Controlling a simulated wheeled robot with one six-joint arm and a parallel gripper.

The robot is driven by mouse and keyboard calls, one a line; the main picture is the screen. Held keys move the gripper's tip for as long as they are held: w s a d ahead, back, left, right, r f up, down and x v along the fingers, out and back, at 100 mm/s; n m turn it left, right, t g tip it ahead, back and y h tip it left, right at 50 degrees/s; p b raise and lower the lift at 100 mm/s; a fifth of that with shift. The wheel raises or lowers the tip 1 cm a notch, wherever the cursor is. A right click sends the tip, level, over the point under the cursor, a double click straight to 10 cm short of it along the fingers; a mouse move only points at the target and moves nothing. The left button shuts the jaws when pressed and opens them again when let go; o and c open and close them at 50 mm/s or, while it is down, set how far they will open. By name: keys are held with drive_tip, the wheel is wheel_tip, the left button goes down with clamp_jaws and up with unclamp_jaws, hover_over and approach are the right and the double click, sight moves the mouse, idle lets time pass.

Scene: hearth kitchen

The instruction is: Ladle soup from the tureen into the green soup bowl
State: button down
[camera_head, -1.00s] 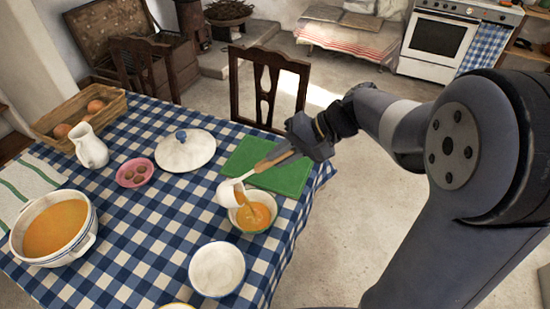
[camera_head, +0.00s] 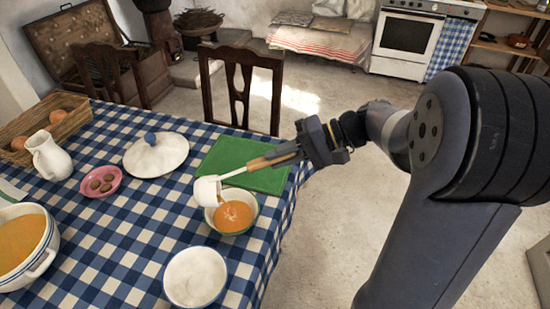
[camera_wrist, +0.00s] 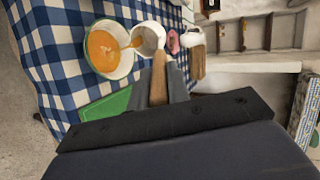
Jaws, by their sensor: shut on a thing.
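My gripper (camera_head: 284,152) is shut on the wooden handle of the white ladle (camera_head: 207,190). The ladle's cup is tipped over the left rim of the green soup bowl (camera_head: 251,203), which stands on the table. Orange soup (camera_head: 235,218) lies in the bowl, with a pale patch in its middle. In the wrist view, a thin orange stream runs from the ladle cup (camera_wrist: 149,38) into the bowl (camera_wrist: 124,66). The tureen (camera_head: 38,262), white with a blue band and holding orange soup, stands at the left, cut by the picture edge.
A green board (camera_head: 228,160) lies just behind the bowl. An empty white bowl (camera_head: 195,277) stands in front. A chair (camera_head: 240,85) is behind the table.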

drive_tip(key=shift+d+f+y+b, duration=1.1)
drive_tip(key=shift+f+b, duration=0.25)
drive_tip(key=shift+b, duration=0.25)
drive_tip(key=shift+d, duration=0.1)
